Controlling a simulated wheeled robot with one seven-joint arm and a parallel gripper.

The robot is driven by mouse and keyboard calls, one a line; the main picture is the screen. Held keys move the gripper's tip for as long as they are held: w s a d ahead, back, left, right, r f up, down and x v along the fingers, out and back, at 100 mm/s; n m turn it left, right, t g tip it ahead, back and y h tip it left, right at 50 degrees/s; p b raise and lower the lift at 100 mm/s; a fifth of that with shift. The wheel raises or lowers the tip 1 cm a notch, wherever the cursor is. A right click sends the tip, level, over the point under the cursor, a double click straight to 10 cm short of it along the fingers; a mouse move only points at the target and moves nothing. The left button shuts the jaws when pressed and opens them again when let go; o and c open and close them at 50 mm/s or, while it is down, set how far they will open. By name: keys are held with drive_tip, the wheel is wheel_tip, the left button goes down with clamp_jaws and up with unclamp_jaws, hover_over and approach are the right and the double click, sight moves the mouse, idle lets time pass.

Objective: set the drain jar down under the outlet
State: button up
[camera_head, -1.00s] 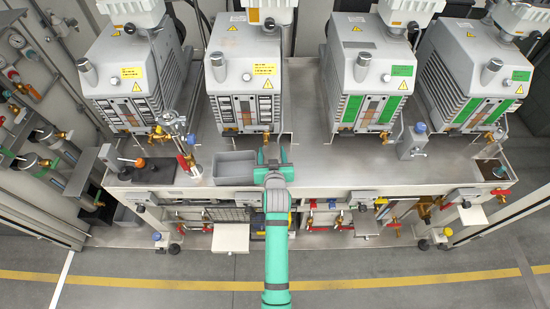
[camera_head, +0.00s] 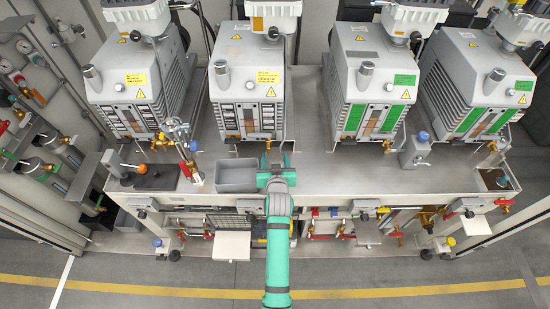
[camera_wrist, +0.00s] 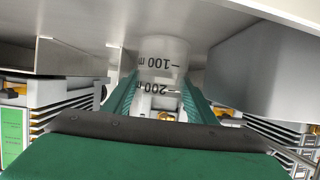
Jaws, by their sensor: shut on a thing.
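The drain jar (camera_wrist: 162,62) is a translucent vessel with dark "100" and "200" marks, upside down in the wrist view. My green gripper (camera_wrist: 160,88) is shut on it, one finger on each side. In the head view my gripper (camera_head: 276,160) is over the front of the metal bench, just in front of the second pump from the left (camera_head: 246,95). I cannot make out the jar clearly there. A brass outlet (camera_head: 268,143) is low on that pump's front, just beyond my fingertips. Whether the jar touches the bench is unclear.
A grey open bin (camera_head: 236,188) sits close left of my gripper. A dark mat (camera_head: 153,182) with an orange-topped item lies farther left. Bare bench (camera_head: 340,172) is to the right, up to a blue-capped grey fitting (camera_head: 415,150). Other pumps stand on both sides.

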drive_tip(key=shift+f, duration=0.1)
drive_tip(key=o, duration=1.2)
drive_tip(key=shift+s, duration=0.1)
drive_tip(key=v, duration=1)
drive_tip(key=shift+s, duration=0.2)
drive_tip(key=shift+d, duration=0.1)
drive_tip(key=shift+a, duration=0.2)
